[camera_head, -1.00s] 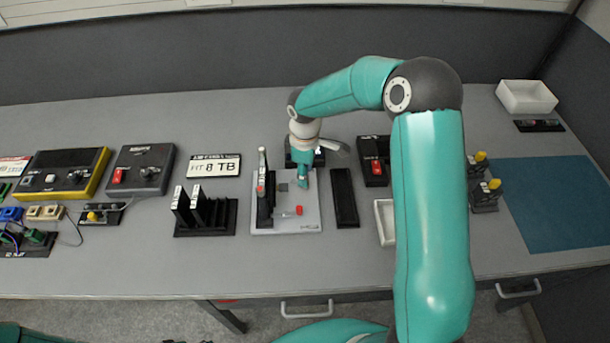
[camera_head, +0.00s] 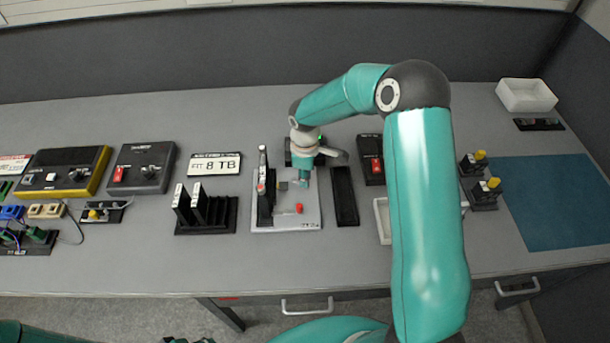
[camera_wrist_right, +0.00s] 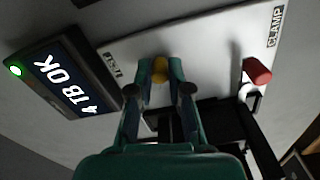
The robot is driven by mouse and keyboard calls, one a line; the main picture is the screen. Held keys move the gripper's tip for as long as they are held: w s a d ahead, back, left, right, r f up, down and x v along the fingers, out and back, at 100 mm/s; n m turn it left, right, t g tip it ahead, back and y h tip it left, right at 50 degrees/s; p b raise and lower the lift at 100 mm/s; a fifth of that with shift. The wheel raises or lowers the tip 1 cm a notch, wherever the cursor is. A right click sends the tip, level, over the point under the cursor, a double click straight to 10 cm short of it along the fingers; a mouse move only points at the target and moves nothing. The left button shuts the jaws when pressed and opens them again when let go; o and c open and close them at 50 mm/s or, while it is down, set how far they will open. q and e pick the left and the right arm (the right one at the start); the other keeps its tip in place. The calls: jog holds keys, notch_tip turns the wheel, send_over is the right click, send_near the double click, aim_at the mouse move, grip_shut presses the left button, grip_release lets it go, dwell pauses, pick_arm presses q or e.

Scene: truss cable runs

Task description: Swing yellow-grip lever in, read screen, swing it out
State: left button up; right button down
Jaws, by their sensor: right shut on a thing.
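My right gripper (camera_head: 304,181) is shut on the yellow grip (camera_wrist_right: 160,68) of the lever at the TEST label, on a light grey fixture plate (camera_head: 285,224). In the right wrist view the fingers (camera_wrist_right: 160,82) stand either side of the grip. The small black screen (camera_wrist_right: 72,82) beside the plate reads "4TB OK", and a green light (camera_wrist_right: 15,70) is lit on it. The lever's arm is mostly hidden by the fingers. Of my left arm only bits show at the bottom edge of the head view; its jaws cannot be made out.
A red-tipped lever (camera_wrist_right: 256,71) sits by the CLAMP label. A black rack (camera_head: 207,215) with upright modules stands left of the plate, below a "FIT 8 TB" sign (camera_head: 214,165). A black tray (camera_head: 344,197) lies close on the right. The table front is clear.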

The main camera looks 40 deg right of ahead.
jog(key=m+b, duration=0.1)
jog(key=b, duration=0.1)
jog(key=shift+s+a+f+m+b, duration=0.1)
jog(key=shift+a+f+m+b, duration=0.15)
jog(key=shift+m+b, duration=0.15)
jog(key=shift+a+r+m, duration=0.15)
jog(key=shift+r+m, duration=0.05)
jog(key=shift+m, duration=0.2)
jog(key=shift+r, duration=0.1)
jog(key=c, duration=1.1)
grip_release()
notch_tip(320, 180, up, 12)
